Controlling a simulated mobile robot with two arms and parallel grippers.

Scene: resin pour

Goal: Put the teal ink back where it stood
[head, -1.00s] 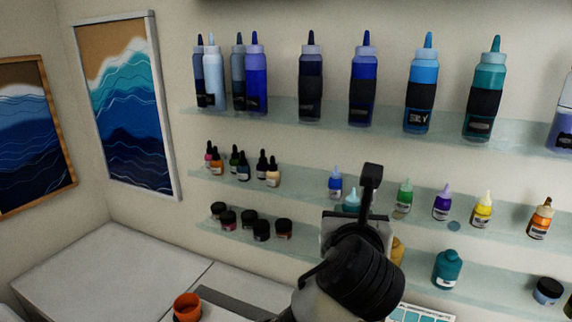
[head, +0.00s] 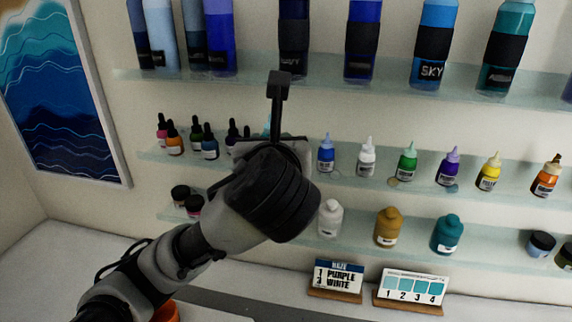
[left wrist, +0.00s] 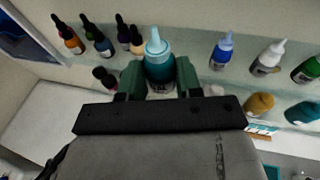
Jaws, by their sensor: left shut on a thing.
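The teal ink (left wrist: 158,65) is a small bottle with a light teal nozzle. In the left wrist view it stands upright between the green fingers of my left gripper (left wrist: 160,78), which is shut on it. In the head view my wrist hides most of it; only a bit of its teal nozzle (head: 267,125) shows. It is at the middle shelf (head: 340,180), between the dropper bottles (head: 210,145) and the blue ink (head: 326,154). I cannot tell whether its base touches the shelf. My right gripper is not in view.
White (head: 366,157), green (head: 406,162), purple (head: 448,166), yellow (head: 490,172) and orange (head: 547,176) inks continue the row rightward. Large bottles stand above. A teal paint bottle (head: 448,234) and jars are below. Two cards (head: 412,290) stand on the counter.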

